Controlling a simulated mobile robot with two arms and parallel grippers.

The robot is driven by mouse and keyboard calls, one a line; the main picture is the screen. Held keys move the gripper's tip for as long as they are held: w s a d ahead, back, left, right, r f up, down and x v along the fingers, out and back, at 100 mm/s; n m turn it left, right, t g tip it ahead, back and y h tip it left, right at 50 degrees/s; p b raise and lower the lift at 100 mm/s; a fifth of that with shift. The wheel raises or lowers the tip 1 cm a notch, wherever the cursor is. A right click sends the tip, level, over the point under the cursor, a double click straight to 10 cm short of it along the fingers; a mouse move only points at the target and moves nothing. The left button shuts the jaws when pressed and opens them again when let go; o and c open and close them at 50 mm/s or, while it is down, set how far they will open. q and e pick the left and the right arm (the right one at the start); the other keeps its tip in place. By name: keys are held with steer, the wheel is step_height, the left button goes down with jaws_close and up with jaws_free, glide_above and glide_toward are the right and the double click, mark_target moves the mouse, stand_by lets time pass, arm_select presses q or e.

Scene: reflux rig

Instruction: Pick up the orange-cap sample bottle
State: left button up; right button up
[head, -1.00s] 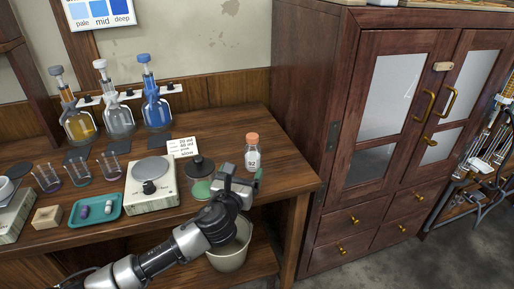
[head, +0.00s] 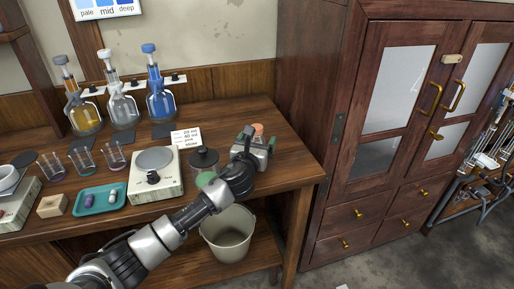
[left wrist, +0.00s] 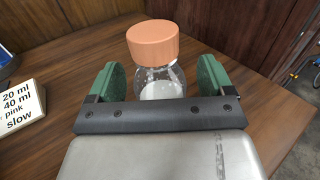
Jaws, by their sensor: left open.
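The sample bottle has an orange cap and a clear body with pale contents. In the head view only its orange cap (head: 257,128) shows clearly, above my left gripper (head: 256,142); the body is hidden behind the gripper. In the left wrist view the bottle (left wrist: 158,78) stands upright, between and just beyond the two green finger pads of my left gripper (left wrist: 160,82). The fingers are open, with a gap visible on each side of the bottle. My right gripper is not in view.
A dark-lidded jar (head: 203,160) and a balance (head: 156,177) stand left of the gripper. A printed card (head: 186,138) lies behind them. Several stoppered flasks line the back. A bucket (head: 229,236) sits below, and a wooden cabinet (head: 375,120) stands to the right.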

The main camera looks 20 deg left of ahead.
arm_select(q)
steer(key=c, duration=1.1)
